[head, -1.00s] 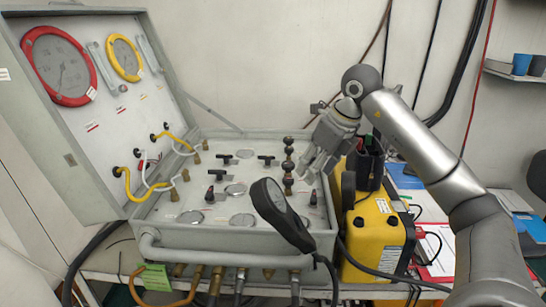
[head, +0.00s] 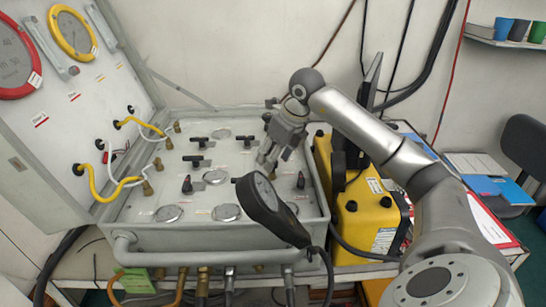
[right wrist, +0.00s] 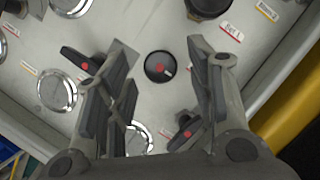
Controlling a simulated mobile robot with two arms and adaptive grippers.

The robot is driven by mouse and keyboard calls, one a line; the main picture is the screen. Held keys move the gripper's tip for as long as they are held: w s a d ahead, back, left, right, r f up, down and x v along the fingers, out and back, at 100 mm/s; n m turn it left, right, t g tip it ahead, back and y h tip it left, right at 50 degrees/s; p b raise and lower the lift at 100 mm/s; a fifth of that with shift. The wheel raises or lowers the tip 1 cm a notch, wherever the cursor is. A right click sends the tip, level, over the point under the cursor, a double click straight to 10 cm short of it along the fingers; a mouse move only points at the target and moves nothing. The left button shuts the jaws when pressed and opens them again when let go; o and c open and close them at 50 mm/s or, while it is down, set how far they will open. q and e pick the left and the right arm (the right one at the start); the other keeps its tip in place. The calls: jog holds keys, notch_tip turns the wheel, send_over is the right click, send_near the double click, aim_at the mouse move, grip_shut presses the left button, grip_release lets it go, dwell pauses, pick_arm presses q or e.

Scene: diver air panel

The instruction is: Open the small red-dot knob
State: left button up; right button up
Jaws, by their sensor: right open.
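The small round black knob with a red dot (right wrist: 160,67) sits on the grey panel face in the right wrist view. It lies between the two fingers of my right gripper (right wrist: 160,95), which is open and empty, with a gap on both sides. In the head view my right gripper (head: 267,163) hangs over the right half of the air panel (head: 125,215), fingers pointing down. There I cannot make out the small knob, as the gripper covers that part of the panel. My left gripper is not in view.
Black lever knobs with red dots stand close by at left (right wrist: 82,60) and lower right (right wrist: 184,132). A dark fitting (right wrist: 207,8) is above. A black handheld gauge (head: 265,205) leans over the panel front. A yellow case (head: 365,215) stands at right.

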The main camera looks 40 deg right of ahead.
jog(key=shift+w+f, duration=0.2)
jog(key=shift+f, duration=0.45)
jog(key=shift+c, duration=0.8)
jog(key=c, duration=0.8)
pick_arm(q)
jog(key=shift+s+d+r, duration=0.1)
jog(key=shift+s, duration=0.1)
